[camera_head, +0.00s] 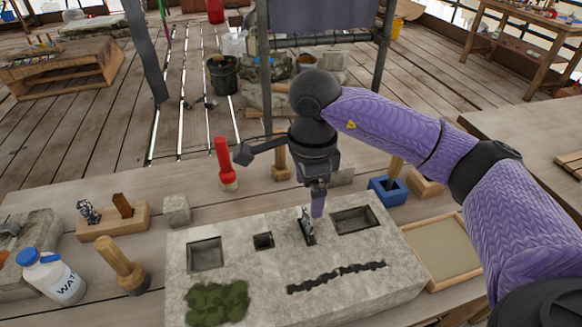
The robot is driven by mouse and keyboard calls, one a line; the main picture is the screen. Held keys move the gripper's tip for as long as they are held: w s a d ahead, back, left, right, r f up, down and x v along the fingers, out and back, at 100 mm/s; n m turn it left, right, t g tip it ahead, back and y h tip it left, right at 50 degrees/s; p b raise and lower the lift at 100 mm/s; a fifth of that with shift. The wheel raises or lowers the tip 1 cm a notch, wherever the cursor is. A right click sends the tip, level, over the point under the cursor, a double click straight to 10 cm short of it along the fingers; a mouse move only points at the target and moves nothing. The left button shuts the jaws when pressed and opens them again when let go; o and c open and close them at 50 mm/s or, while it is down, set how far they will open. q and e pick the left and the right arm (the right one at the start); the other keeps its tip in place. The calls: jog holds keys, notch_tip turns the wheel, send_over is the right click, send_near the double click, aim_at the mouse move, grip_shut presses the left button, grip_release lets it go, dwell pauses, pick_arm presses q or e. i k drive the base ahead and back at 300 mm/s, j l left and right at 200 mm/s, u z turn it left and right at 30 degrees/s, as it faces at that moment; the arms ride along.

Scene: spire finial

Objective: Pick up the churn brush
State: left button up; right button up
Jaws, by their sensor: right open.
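A thick wooden-handled tool with a dark round end (122,265), which looks like the churn brush, stands tilted on the bench at the left front. My right gripper (314,212) is far to its right, pointing down over the grey stone block (275,262). It is open, with its fingers beside a small black-and-white patterned piece (306,228) at a slot in the block. Whether they touch it I cannot tell. My left gripper is out of view.
A water bottle (55,277) stands left of the wooden-handled tool. A red-handled tool (224,163) stands behind the block. A blue holder (388,190) and a wooden-framed tray (440,250) are on the right. A small stone cube (177,210) stands between the wooden rack (113,222) and the block.

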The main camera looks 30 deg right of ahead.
aim_at(132, 278)
jog(key=k, duration=1)
